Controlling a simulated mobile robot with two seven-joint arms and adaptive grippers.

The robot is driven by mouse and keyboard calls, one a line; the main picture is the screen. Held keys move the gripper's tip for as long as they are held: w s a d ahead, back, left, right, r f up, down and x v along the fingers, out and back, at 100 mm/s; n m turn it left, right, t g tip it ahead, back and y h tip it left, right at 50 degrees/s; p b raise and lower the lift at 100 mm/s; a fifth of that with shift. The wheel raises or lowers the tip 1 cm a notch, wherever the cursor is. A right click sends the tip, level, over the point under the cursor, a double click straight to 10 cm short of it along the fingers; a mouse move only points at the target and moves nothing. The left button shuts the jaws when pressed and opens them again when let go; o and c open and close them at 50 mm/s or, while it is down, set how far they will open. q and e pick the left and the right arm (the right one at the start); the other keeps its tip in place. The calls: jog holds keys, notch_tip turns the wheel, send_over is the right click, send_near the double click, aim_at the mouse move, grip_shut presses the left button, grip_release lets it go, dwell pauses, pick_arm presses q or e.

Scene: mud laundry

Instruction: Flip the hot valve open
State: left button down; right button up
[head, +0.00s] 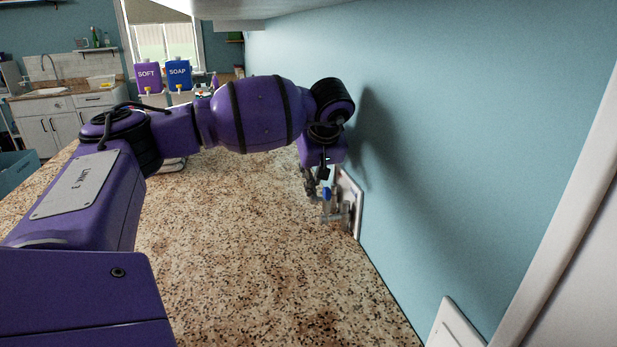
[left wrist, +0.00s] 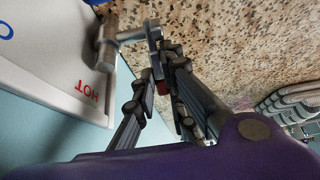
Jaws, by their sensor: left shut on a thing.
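The white valve plate (head: 350,190) is on the blue wall just above the counter. In the left wrist view, the plate (left wrist: 50,75) shows a red HOT label and part of a blue letter. A grey metal pipe fitting (left wrist: 107,45) sticks out beside the HOT label. My left gripper (left wrist: 163,82) is shut on the hot valve handle (left wrist: 155,47), a grey lever with red near its end. In the head view my left gripper (head: 312,185) hides the hot valve. A blue cold valve handle (head: 327,194) shows beside it. My right gripper is not in view.
The speckled counter (head: 240,250) is clear in front of the valve plate. Purple SOFT (head: 147,77) and blue SOAP (head: 179,75) dispensers stand at the back. A white wall plate (head: 453,325) is low on the right.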

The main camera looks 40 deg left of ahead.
pick_arm(q)
jog(key=shift+s+d+r+t+y, duration=0.15)
jog(key=shift+r+t+y, duration=0.15)
jog(key=shift+y, duration=0.1)
jog(key=c, duration=1.8)
grip_release()
jog(key=shift+f, duration=0.1)
jog(key=v, duration=1.2)
jog(key=shift+d, duration=0.1)
